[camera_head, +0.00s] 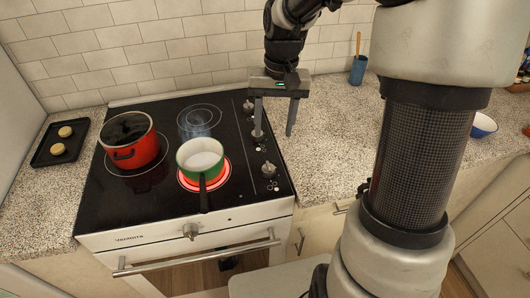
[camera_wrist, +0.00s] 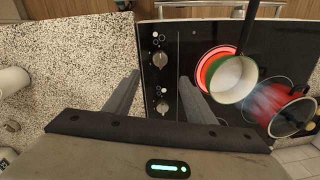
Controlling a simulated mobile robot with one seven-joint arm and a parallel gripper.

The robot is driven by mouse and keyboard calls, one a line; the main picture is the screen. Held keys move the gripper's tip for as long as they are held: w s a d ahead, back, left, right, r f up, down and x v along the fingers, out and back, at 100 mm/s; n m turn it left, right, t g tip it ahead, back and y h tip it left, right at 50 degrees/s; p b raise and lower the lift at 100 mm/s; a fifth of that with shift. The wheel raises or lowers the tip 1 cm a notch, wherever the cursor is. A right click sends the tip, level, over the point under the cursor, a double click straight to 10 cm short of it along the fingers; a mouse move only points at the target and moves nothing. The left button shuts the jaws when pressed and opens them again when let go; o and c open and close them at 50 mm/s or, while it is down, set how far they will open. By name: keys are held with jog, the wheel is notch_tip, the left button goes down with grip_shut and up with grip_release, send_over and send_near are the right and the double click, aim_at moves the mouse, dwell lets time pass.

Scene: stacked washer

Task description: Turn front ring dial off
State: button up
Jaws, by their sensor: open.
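The front dial (camera_head: 268,168) is a silver knob on the right strip of the black cooktop; it also shows in the wrist view (camera_wrist: 158,59). The front ring (camera_head: 222,178) glows red under a green pot with a white inside (camera_head: 203,158). My gripper (camera_head: 274,134) is open and empty, pointing down over the dial strip, behind the front dial in the head view. In the wrist view my gripper (camera_wrist: 160,77) has the front dial just beyond its fingertips and another dial (camera_wrist: 162,108) between its fingers. No contact with the front dial is visible.
A red lidded pot (camera_head: 137,145) stands on the left of the cooktop. Another dial (camera_head: 248,106) sits at the back of the strip. An oven knob (camera_head: 190,231) and oven handle (camera_head: 200,252) are on the front. Speckled counter (camera_head: 335,135) to the right is mostly clear.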

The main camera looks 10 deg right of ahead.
aim_at(269, 165)
jog(key=f, duration=0.9)
jog(key=a+f+b, duration=0.1)
jog(key=f, duration=0.4)
jog(key=shift+w+f, duration=0.15)
jog(key=shift+f, duration=0.2)
jog(key=c, duration=1)
jog(key=shift+c, duration=0.2)
jog(key=shift+r, duration=0.1)
